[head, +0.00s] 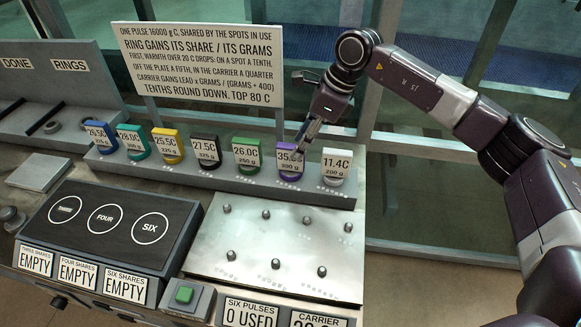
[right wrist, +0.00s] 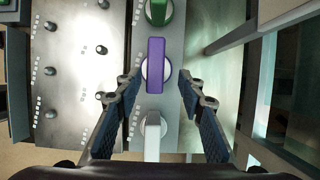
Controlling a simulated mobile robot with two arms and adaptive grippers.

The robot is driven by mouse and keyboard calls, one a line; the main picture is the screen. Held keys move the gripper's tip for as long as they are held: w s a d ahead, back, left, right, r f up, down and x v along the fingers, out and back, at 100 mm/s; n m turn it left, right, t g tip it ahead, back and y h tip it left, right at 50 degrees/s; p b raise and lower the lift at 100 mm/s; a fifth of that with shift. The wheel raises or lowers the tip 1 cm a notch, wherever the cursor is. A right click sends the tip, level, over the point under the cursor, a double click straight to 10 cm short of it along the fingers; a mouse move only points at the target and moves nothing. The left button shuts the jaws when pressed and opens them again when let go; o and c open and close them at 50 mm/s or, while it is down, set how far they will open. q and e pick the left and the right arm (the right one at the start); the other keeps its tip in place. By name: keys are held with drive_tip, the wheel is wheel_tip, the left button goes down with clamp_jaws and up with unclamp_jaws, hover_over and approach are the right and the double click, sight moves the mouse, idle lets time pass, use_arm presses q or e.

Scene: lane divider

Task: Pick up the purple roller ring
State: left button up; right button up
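The purple roller ring (head: 289,160) stands in the rack row in the head view, its tag partly covered by my right gripper. In the right wrist view the purple ring (right wrist: 155,66) stands upright on a pale round base. My right gripper (head: 308,138) is over the ring's right side in the head view. In the right wrist view my right gripper (right wrist: 158,80) is open, one finger to each side of the purple ring, with gaps on both sides. I cannot tell how high the fingertips are above the rack. My left gripper is not in view.
A white ring (head: 334,166) and a green ring (head: 247,154) stand beside the purple one. More rings stand further left. A metal plate (head: 270,285) with several pegs lies in front of the rack (head: 220,184). A sign (head: 205,62) stands behind.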

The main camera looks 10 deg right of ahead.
sight(284, 168)
drive_tip(key=x, duration=0.1)
drive_tip(key=p+x, duration=0.1)
drive_tip(key=x, duration=0.1)
drive_tip(key=p+x, duration=0.1)
drive_tip(key=shift+s+a+f, duration=0.2)
drive_tip(key=shift+a, duration=0.2)
drive_tip(key=shift+w+a+f, duration=0.1)
drive_tip(key=shift+a+f, duration=0.05)
drive_tip(key=shift+f, duration=0.4)
clamp_jaws()
drive_tip(key=shift+r, duration=0.1)
